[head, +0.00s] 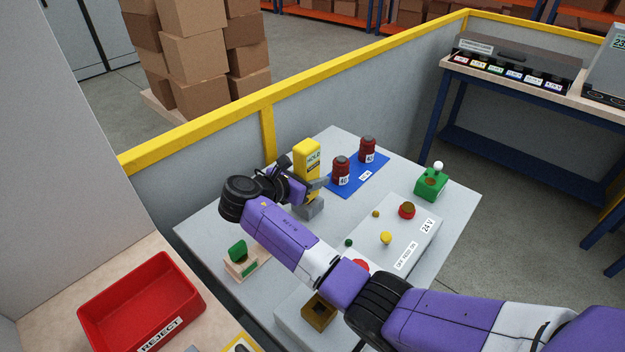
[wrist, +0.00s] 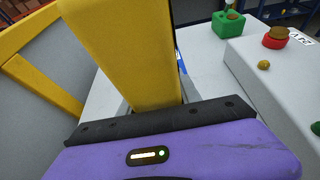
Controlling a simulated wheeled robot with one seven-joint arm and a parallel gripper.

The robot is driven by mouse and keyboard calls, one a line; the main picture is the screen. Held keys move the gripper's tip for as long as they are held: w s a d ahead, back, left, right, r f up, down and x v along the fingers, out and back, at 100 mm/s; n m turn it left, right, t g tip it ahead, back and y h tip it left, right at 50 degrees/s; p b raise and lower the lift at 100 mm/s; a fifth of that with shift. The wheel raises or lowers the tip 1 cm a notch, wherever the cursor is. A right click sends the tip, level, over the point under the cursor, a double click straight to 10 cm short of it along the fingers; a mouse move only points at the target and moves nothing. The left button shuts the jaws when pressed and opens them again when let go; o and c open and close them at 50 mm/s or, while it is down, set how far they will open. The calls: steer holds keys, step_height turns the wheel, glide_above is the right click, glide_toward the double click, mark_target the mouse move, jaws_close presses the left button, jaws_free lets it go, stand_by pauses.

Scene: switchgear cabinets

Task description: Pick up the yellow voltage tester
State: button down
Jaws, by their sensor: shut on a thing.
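The yellow voltage tester (head: 307,158) stands upright near the back left edge of the grey table, with its lower part at a grey stand (head: 309,208). It fills the middle of the wrist view (wrist: 128,50). My gripper (head: 308,184) is shut on the tester's body from the left side. In the wrist view the dark jaw edge (wrist: 160,121) lies across the tester. The far finger is mostly hidden, and I cannot tell whether the tester is clear of the stand.
Dark red cylinders (head: 341,171) stand on a blue mat (head: 345,187) behind right. A 24 V panel box (head: 410,235) lies under my forearm's right side. A green block (head: 431,184) is at the right. A yellow-topped partition (head: 267,135) runs behind the table. A red reject bin (head: 140,300) is front left.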

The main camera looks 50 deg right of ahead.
step_height(320, 180, up, 19)
steer(key=b, duration=0.1)
glide_above(313, 140)
stand_by(0.5)
step_height(313, 140, up, 7)
steer(key=p, duration=0.6)
stand_by(0.4)
stand_by(0.4)
steer(key=shift+s+f, duration=0.1)
